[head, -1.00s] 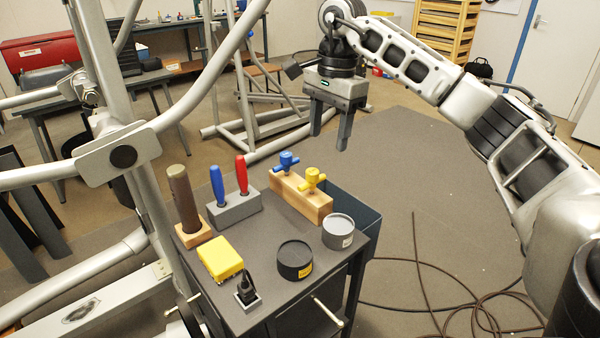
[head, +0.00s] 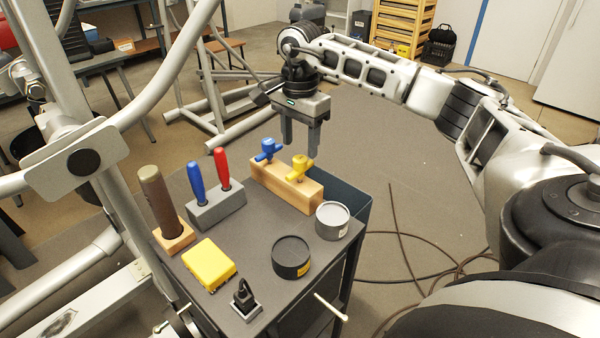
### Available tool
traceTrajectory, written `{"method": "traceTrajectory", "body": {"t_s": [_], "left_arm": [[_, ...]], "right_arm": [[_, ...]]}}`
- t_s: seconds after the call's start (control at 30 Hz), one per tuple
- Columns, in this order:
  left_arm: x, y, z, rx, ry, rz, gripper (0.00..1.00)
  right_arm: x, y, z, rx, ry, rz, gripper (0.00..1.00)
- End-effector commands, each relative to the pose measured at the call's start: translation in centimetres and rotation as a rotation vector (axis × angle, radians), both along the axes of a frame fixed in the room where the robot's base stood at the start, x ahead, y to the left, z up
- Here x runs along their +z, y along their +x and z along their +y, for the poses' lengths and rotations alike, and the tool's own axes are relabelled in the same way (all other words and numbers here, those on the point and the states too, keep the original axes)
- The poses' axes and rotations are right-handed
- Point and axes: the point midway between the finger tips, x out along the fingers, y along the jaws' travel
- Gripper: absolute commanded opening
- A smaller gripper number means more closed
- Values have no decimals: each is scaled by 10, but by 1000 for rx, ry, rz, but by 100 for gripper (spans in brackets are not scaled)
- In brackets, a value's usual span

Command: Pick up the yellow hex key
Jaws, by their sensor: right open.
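The yellow hex key (head: 301,167) stands upright in a wooden block (head: 288,187) on the dark cart top (head: 255,240). A blue hex key (head: 267,150) stands beside it to the left in the same block. Their lower ends are hidden in the block. My right gripper (head: 300,150) is open and empty, pointing down, with its fingers seen just above and behind the yellow key. I cannot tell the exact gap between them. My left gripper is not in view.
On the cart also stand a grey block (head: 217,207) with blue and red screwdrivers, a brown-handled tool (head: 158,198), a yellow box (head: 209,264), a black tin (head: 291,257) and a grey tin (head: 332,221). A tubular frame (head: 100,120) rises at the left. Cables lie on the floor.

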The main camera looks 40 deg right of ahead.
Motion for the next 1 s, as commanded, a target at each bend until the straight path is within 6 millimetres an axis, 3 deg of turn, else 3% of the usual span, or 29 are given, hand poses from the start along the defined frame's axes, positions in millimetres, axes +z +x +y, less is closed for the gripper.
{"method": "traceTrajectory", "body": {"t_s": [0.23, 0.4, 0.67, 0.8, 0.87, 1.0], "left_arm": [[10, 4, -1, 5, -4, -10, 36], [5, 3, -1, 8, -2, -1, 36], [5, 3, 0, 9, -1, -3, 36], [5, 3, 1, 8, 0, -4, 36], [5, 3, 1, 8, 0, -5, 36], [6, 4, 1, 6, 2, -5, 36]], "right_arm": [[-30, -3, 0, 0, -1, 6, 54], [-50, -2, 0, 0, 0, 3, 54], [-53, -2, 1, 0, 0, 0, 54], [-52, -2, 1, 0, 0, 0, 15], [-52, -2, 1, 0, 0, 0, 0], [-52, -2, 1, 0, 0, 0, 0]]}}
